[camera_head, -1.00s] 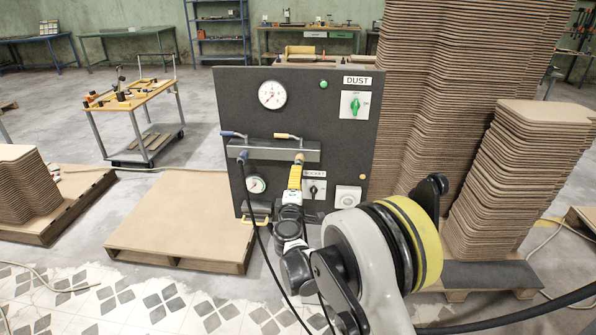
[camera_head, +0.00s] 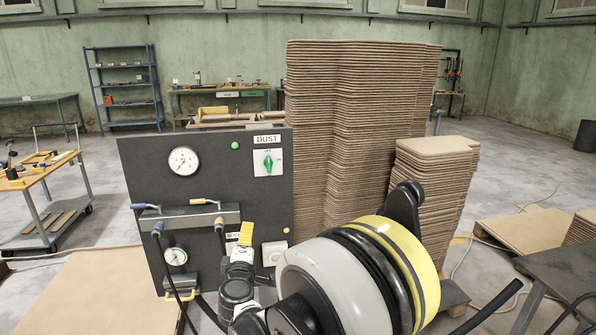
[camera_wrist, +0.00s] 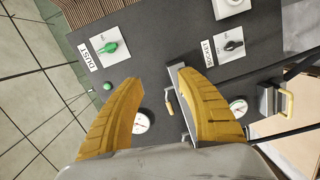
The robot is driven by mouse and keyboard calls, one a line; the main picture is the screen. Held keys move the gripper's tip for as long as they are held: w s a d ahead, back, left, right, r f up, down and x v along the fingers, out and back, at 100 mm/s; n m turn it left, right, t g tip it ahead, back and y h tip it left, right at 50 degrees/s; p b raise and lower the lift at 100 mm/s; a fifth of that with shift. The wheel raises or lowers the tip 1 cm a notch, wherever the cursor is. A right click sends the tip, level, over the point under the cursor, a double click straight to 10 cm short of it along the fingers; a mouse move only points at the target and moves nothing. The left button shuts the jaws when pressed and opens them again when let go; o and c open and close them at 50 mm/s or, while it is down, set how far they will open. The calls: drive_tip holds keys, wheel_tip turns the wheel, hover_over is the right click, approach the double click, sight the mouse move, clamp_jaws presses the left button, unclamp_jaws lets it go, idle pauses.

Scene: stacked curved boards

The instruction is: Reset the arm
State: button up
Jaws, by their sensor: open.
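My gripper (camera_wrist: 165,105) shows in the wrist view as two yellow ridged fingers spread wide apart, with nothing between them. It faces the dark control panel (camera_wrist: 160,60), and the gap between fingers and panel cannot be judged. In the head view my gripper (camera_head: 245,234) is a small yellow shape in front of the lower right of the panel (camera_head: 215,165). My arm's large grey, black and yellow joint fills the lower middle and hides part of the floor and board stacks.
The panel carries a green DUST switch (camera_head: 268,162), gauges (camera_head: 184,160) and valve handles (camera_head: 205,201). Tall stacked boards (camera_head: 350,120) stand behind, with a shorter stack (camera_head: 435,175) to the right. A tool cart (camera_head: 45,190) is at left. A dark table (camera_head: 565,270) is at lower right.

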drive_tip(key=s+d+r+m+g+h, duration=0.1)
drive_tip(key=s+d+r+m, duration=0.2)
drive_tip(key=d, duration=0.6)
drive_tip(key=s+d+r+m+g+h, duration=0.2)
drive_tip(key=s+d+r+m, duration=0.1)
drive_tip(key=d, duration=0.6)
drive_tip(key=s+d+r+m+g+h, duration=0.1)
drive_tip(key=s+d+r+m, duration=0.15)
drive_tip(key=d, duration=0.65)
drive_tip(key=s+d+f+m+g, duration=0.1)
drive_tip(key=s+d+m+g, duration=0.3)
drive_tip(key=s+d, duration=0.6)
drive_tip(key=s+f+m+g+y, duration=0.1)
drive_tip(key=s+f+m, duration=0.1)
drive_tip(key=s, duration=0.6)
drive_tip(key=s+f+m+y, duration=0.1)
drive_tip(key=s+f+m, duration=0.2)
drive_tip(key=s, duration=0.6)
drive_tip(key=shift+s+g, duration=0.25)
drive_tip(key=shift+g, duration=0.15)
drive_tip(key=shift+f, duration=0.1)
